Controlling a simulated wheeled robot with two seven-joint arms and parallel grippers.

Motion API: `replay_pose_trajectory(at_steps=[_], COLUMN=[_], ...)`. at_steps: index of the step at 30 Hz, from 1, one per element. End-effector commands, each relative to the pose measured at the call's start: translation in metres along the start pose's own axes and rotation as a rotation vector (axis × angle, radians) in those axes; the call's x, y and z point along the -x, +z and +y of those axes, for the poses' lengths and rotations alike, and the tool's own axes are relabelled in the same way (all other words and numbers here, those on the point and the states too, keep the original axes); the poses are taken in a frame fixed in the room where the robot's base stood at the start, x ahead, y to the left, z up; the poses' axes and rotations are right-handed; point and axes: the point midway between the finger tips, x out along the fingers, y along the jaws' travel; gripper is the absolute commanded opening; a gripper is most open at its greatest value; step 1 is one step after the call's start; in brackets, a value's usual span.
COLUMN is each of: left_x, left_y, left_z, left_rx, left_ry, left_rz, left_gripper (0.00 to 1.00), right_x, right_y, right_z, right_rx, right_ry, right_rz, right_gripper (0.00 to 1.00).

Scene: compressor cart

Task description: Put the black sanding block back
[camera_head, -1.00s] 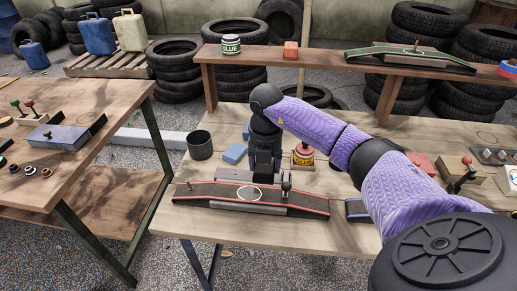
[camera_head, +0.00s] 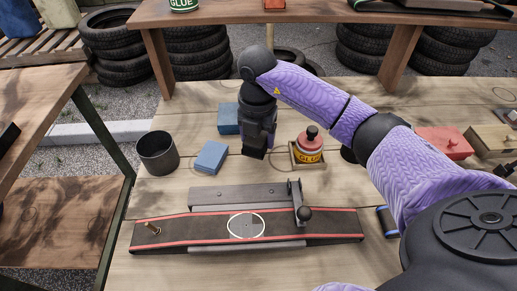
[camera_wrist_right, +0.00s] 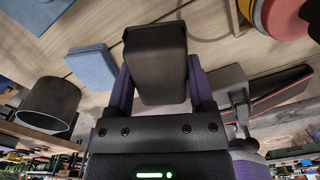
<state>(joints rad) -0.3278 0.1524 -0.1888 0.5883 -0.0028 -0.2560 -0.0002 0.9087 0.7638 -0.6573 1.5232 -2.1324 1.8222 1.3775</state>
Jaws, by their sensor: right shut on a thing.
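The black sanding block (camera_wrist_right: 155,62) is between the two fingers of my right gripper (camera_wrist_right: 160,85) in the right wrist view, and the gripper is shut on it. In the head view my right gripper (camera_head: 258,138) points down over the wooden table, with the dark block (camera_head: 254,153) at its tip; I cannot tell whether it touches the tabletop. A white oval outline (camera_head: 246,225) is marked on the belt. My left gripper is out of view.
Two blue blocks (camera_head: 211,157) and a dark cup (camera_head: 157,153) stand left of the gripper. A lever with a black knob (camera_head: 304,214) rises at the belt. A raised shelf (camera_head: 220,14) runs along the back.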

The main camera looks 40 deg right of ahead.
Motion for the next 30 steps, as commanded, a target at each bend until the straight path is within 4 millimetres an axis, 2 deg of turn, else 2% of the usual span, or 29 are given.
replay_pose_trajectory(at_steps=[3, 6, 16, 17, 20, 21, 27, 30], left_x=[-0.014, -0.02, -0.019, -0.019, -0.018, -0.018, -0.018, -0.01], left_y=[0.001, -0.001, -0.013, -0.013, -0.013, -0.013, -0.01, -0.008], left_z=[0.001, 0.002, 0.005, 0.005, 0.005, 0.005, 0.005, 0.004], left_rx=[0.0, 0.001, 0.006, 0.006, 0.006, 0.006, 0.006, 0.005], left_ry=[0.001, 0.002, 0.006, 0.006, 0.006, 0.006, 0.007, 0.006], left_rz=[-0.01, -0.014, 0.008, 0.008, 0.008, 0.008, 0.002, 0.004], left_gripper=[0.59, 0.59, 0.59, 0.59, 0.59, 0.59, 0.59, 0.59], right_x=[-0.03, -0.046, -0.046, -0.045, -0.045, -0.045, -0.044, -0.029], right_y=[0.0, 0.0, 0.0, 0.0, 0.0, 0.0, 0.0, 0.001], right_z=[-0.001, 0.0, 0.0, 0.0, 0.0, 0.0, 0.0, 0.0], right_rx=[0.0, -0.001, 0.0, 0.0, 0.0, 0.0, 0.0, 0.0], right_ry=[-0.004, -0.003, 0.001, 0.001, 0.001, 0.001, 0.001, 0.002], right_rz=[0.004, 0.002, -0.001, -0.001, -0.001, -0.001, -0.001, -0.003], right_gripper=[0.13, 0.13, 0.13, 0.75, 0.96, 1.0, 1.0, 1.0])
